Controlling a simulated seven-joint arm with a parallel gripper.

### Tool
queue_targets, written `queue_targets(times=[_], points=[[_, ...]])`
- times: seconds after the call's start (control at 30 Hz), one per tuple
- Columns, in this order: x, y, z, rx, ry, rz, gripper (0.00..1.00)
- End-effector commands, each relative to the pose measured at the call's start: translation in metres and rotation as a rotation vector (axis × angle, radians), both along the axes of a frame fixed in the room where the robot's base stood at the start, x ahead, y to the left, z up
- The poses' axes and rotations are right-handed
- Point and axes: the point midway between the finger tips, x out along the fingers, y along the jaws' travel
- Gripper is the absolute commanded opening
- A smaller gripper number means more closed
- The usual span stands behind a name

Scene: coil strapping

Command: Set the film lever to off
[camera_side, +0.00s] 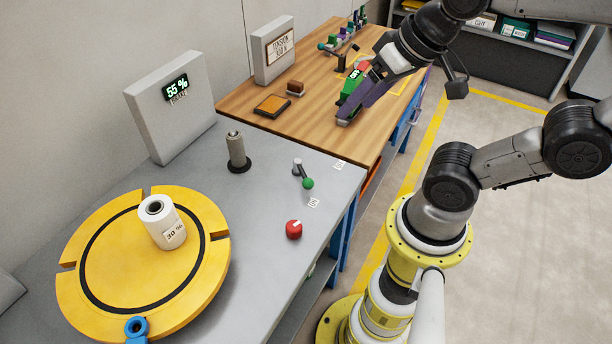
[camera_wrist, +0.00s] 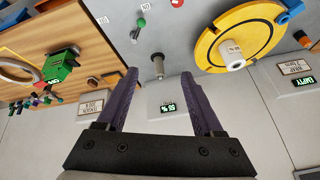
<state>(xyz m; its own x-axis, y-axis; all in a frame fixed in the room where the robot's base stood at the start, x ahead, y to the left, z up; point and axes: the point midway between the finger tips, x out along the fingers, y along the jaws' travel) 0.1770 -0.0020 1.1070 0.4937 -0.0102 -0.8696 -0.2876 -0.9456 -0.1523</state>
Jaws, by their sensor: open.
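The film lever (camera_side: 303,174) stands on the grey bench near its right end, a grey arm with a green knob (camera_side: 308,183). It leans toward the nearer of two small white labels (camera_side: 314,203); the other label (camera_side: 339,164) is farther back. The lever also shows at the top of the wrist view (camera_wrist: 137,30). My gripper (camera_side: 350,112) is over the wooden table, beyond the lever and apart from it. In the wrist view its purple fingers (camera_wrist: 160,78) are wide apart with nothing between them.
A red knob (camera_side: 294,229) sits near the lever. A grey post (camera_side: 237,152) stands to its left. The yellow turntable (camera_side: 75,275) bears a white roll (camera_side: 158,222). A display box (camera_side: 160,110) reads 55 %. A green tool (camera_wrist: 62,67) is on the wooden table.

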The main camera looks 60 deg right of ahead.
Motion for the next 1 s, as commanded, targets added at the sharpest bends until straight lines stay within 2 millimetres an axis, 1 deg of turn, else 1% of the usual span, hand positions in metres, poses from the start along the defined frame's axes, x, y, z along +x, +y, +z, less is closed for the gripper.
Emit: queue_targets(times=[0.17, 0.27, 0.37, 0.47, 0.57, 0.6, 0.67, 0.7, 0.8, 0.9, 1.0], points=[[0.035, -0.006, 0.003, 0.108, 0.067, -0.251, 0.69], [0.059, -0.01, -0.002, 0.155, 0.118, -0.391, 0.69], [0.084, -0.015, -0.014, 0.19, 0.182, -0.534, 0.69], [0.11, -0.022, -0.033, 0.21, 0.249, -0.671, 0.69], [0.133, -0.028, -0.059, 0.214, 0.321, -0.79, 0.69], [0.141, -0.031, -0.071, 0.211, 0.35, -0.832, 0.69], [0.152, -0.035, -0.09, 0.203, 0.394, -0.886, 0.69], [0.157, -0.038, -0.103, 0.193, 0.423, -0.913, 0.69], [0.165, -0.043, -0.133, 0.165, 0.495, -0.946, 0.69], [0.167, -0.047, -0.157, 0.141, 0.556, -0.958, 0.69], [0.164, -0.048, -0.173, 0.126, 0.597, -0.967, 0.69]])
